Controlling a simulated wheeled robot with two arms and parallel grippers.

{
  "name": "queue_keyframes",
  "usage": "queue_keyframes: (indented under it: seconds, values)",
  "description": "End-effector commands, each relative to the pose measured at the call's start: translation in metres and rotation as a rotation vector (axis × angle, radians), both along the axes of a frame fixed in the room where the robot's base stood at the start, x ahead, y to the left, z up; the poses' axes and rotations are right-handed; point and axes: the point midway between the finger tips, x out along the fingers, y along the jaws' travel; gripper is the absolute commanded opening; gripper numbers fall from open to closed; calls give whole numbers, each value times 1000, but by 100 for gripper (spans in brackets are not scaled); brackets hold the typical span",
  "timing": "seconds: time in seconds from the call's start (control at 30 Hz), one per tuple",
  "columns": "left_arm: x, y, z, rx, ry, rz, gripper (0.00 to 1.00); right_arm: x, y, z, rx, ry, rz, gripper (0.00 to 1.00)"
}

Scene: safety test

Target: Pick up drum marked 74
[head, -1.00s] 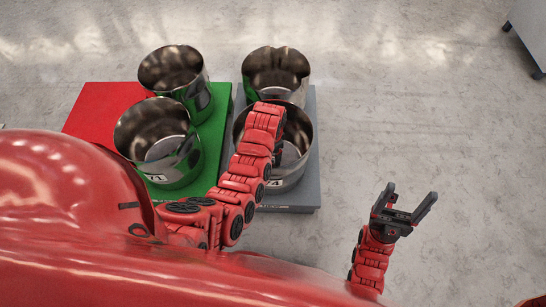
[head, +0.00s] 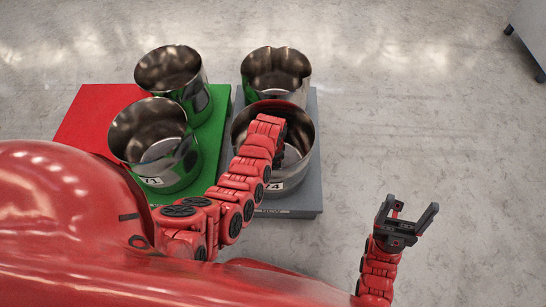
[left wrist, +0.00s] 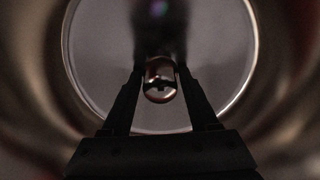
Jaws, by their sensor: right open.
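The drum marked 74 (head: 301,137) is an open steel pot, front right of the group, its label partly covered by my left arm. That arm reaches over its rim, hiding my left gripper in the head view. In the left wrist view my left gripper (left wrist: 160,78) points down at the round bottom inside a drum. Its fingers stand apart on both sides of a small shiny knob (left wrist: 159,88); I cannot tell whether they touch it. My right gripper (head: 405,222) is open and empty, well to the right of the drums.
A further drum (head: 276,96) stands behind drum 74 on a grey board (head: 308,200). Bare floor lies to the right; a grey cabinet (head: 530,35) stands far right.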

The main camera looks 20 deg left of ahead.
Motion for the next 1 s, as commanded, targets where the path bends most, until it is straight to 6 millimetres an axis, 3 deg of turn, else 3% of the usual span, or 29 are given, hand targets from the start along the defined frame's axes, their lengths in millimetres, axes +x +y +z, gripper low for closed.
queue_keyframes:
  seconds: [0.03,0.3,1.0]
  values:
    - [0,0,0,0,0,0,50,0,0,0,0,0,0,75]
    - [0,0,0,0,0,0,1,0,0,0,0,0,0,75]
    - [0,0,0,0,0,0,0,0,0,0,0,0,0,75]
